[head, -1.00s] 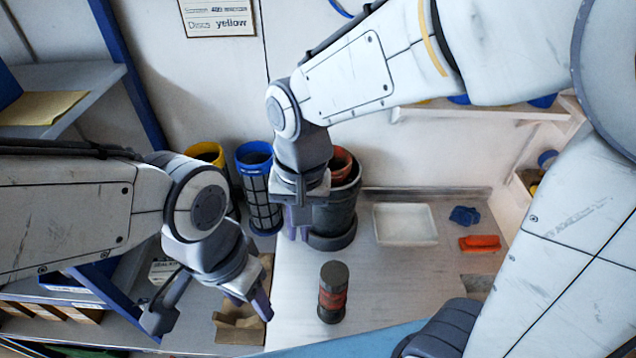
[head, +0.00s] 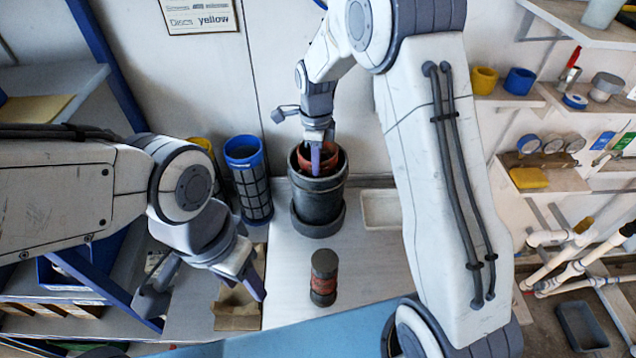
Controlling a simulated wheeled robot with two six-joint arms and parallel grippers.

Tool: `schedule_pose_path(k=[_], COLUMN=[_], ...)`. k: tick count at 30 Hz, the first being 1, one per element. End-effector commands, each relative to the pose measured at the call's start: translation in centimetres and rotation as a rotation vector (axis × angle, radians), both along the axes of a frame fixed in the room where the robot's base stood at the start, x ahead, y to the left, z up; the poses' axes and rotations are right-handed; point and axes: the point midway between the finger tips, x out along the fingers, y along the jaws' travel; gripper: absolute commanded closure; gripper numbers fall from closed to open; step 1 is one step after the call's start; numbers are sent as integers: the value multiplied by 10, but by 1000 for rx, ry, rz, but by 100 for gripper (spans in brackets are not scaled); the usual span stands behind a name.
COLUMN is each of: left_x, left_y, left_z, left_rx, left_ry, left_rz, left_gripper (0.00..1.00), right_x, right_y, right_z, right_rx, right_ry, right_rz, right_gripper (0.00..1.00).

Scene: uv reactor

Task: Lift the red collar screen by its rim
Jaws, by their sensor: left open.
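The red collar screen (head: 304,151) sits inside a dark grey cylindrical vessel (head: 318,212) in the middle of the view. Only its red rim shows above the vessel's mouth; the rest is hidden. My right gripper (head: 317,166) points down at the rim from above, with a finger overlapping the red collar. I see it nearly edge-on, so I cannot tell whether it grips the rim. My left gripper (head: 204,299) is open and empty at the lower left, apart from the vessel.
A blue-collared screen (head: 257,193) and a partly hidden yellow one (head: 201,144) stand left of the vessel. A dark cylinder with a red band (head: 323,283) stands in front. A white tray (head: 381,208) lies right, partly behind my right arm. Shelves (head: 545,178) hold small items further right.

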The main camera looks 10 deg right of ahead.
Motion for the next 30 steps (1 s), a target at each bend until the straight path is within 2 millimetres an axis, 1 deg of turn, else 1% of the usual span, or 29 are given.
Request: schedule_pose_path(k=[5, 8, 10, 13, 16, 21, 22, 30], left_x=[0, 0, 0, 0, 0, 0, 0, 0], left_y=[0, 0, 0, 0, 0, 0, 0, 0], left_z=[12, 22, 24, 26, 26, 25, 25, 25], left_rx=[0, 0, 0, 0, 0, 0, 0, 0], left_ry=[0, 0, 0, 0, 0, 0, 0, 0], left_rz=[0, 1, 1, 0, 0, 0, 0, 0], left_gripper=[50, 50, 50, 50, 50, 50, 50, 50], right_x=[-1, -1, 0, 0, 0, 1, 1, 1], right_y=[1, 2, 2, 2, 2, 2, 2, 2], right_z=[-14, -29, -41, -51, -54, -55, -54, -54], right_rx=[0, 0, -1, 0, 0, 1, 1, 1], right_ry=[4, 5, 4, 1, -1, -1, -1, -1], right_rz=[2, 2, 2, 2, 2, 2, 2, 2], right_gripper=[89, 89, 89, 89, 89, 89, 100, 100])
